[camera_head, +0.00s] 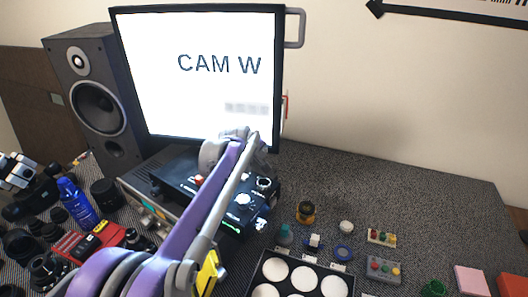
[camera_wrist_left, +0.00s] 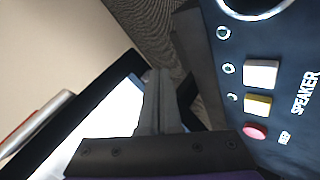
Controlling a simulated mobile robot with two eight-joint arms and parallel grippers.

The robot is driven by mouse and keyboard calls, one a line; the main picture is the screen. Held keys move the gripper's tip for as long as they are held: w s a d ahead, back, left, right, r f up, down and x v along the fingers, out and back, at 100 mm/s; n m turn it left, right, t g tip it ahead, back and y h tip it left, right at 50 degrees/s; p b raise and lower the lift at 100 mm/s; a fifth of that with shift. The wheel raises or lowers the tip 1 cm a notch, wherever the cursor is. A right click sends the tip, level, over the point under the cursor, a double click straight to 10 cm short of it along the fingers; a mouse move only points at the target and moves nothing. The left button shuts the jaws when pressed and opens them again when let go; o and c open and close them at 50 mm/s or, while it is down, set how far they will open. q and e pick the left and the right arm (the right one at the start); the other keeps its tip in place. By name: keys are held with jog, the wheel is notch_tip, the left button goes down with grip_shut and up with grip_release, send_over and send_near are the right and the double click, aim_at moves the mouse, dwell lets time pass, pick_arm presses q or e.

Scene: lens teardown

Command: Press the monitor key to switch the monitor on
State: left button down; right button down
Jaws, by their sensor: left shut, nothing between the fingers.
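The monitor (camera_head: 205,85) stands at the back left with its screen lit white, showing the letters "CAM W". My left gripper (camera_wrist_left: 160,78) is shut and empty. In the wrist view its fingers lie between the bright screen (camera_wrist_left: 105,112) and the dark control panel (camera_wrist_left: 225,75). The panel has a white key (camera_wrist_left: 262,74), a yellow key (camera_wrist_left: 258,105) and a pink button (camera_wrist_left: 255,131) near the label SPEAKER. The fingers are apart from these keys. In the head view the arm hides part of the control box (camera_head: 235,222). I cannot tell which key is the monitor key.
A large speaker (camera_head: 92,100) stands left of the monitor. A blue bottle (camera_head: 76,203) and several lens parts crowd the left of the table. A tray with white round wells (camera_head: 300,275) and small button boxes (camera_head: 383,268) lie at the right. The back right tabletop is clear.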

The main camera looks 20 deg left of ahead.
pick_arm(q)
jog(key=shift+s+d, duration=0.1)
jog(key=shift+s, duration=0.25)
jog(key=shift+s+d, duration=0.25)
jog(key=shift+s, duration=0.75)
jog(key=shift+s+d, duration=0.2)
jog(key=shift+s, duration=0.75)
jog(key=shift+s+d, duration=0.25)
jog(key=shift+s, duration=0.75)
